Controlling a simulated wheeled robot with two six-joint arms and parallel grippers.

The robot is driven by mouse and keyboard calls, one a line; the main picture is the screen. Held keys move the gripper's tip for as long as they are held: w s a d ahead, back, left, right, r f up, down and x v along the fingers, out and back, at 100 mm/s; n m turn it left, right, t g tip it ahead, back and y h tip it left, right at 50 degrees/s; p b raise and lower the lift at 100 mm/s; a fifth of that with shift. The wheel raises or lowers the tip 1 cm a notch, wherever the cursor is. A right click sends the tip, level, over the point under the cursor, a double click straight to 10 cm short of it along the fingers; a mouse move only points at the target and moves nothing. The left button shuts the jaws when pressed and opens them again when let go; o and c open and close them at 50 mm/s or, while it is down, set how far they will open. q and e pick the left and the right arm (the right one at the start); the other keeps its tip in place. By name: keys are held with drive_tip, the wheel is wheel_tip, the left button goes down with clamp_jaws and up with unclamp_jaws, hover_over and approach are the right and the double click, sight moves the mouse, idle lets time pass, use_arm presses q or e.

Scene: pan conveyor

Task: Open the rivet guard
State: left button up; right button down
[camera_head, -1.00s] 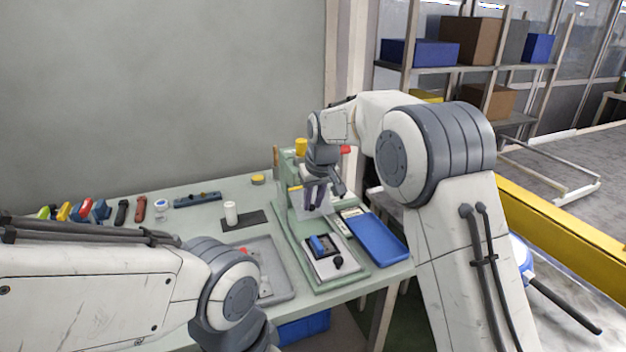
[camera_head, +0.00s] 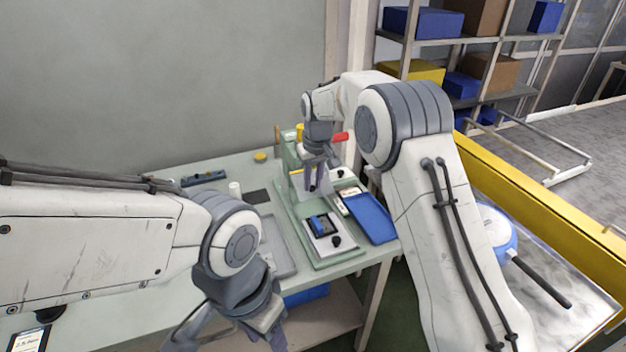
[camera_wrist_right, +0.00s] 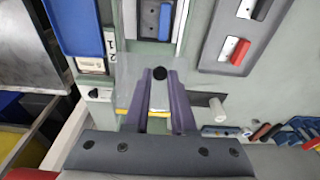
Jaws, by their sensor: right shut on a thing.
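The rivet guard is a pale, see-through panel (camera_head: 299,184) at the front of the green press (camera_head: 289,150). My right gripper (camera_head: 312,186) is at the guard. In front of the guard a blue and dark part (camera_head: 322,225) sits in the press's light plate. My left gripper (camera_head: 228,335) hangs at the bottom of the head view, its fingertips cut off.
A blue tray (camera_head: 369,219) lies right of the press plate. A grey tray (camera_head: 279,262) lies left, partly behind my left arm. A white cylinder (camera_head: 235,188) stands by a dark mat (camera_head: 257,197). A pan (camera_head: 497,232) lies on the conveyor at right.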

drive_tip(key=c, duration=0.7)
unclamp_jaws()
drive_tip(key=shift+c, duration=0.2)
wheel_tip(320, 180, up, 10)
drive_tip(key=s, duration=0.1)
drive_tip(key=shift+s+d+r, duration=0.15)
drive_tip(key=shift+s+d, duration=0.1)
drive_tip(key=shift+s, duration=0.05)
drive_tip(key=shift+c, duration=0.3)
